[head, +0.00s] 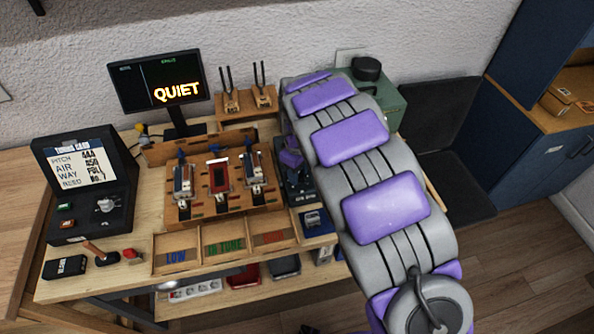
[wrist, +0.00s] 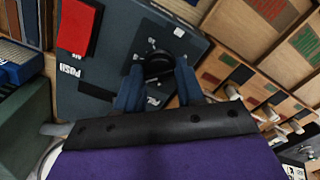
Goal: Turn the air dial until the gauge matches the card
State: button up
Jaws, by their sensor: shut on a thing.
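The black dial knob (wrist: 158,65) stands on a dark blue panel (wrist: 105,40) in the wrist view. My gripper (wrist: 157,76) is shut on it, with one blue finger on each side. In the head view my gripper (head: 297,170) is over the dark blue unit (head: 301,196), and my arm hides part of that area. The tuning card (head: 82,168) shows on the black stand at the left, with AIR 450 on it. I cannot make out the gauge or its reading in either view.
A monitor (head: 158,82) reads QUIET. A wooden rack (head: 216,185) with several upright parts stands close left of my gripper. Sorting trays (head: 225,240) lie in front. A green box (head: 388,100) is behind my arm. A red pad (wrist: 78,28) lies beside the dial.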

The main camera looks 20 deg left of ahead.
jog(key=shift+s+d+f, duration=0.1)
jog(key=shift+d+f, duration=0.05)
jog(key=shift+f, duration=0.1)
jog(key=o, duration=1)
jog(key=shift+o, duration=0.2)
jog(key=shift+r, duration=0.15)
jog(key=shift+r, duration=0.25)
notch_tip(320, 180, up, 17)
jog(key=p, duration=0.4)
jog(key=shift+w+f, duration=0.15)
jog(key=shift+w, duration=0.05)
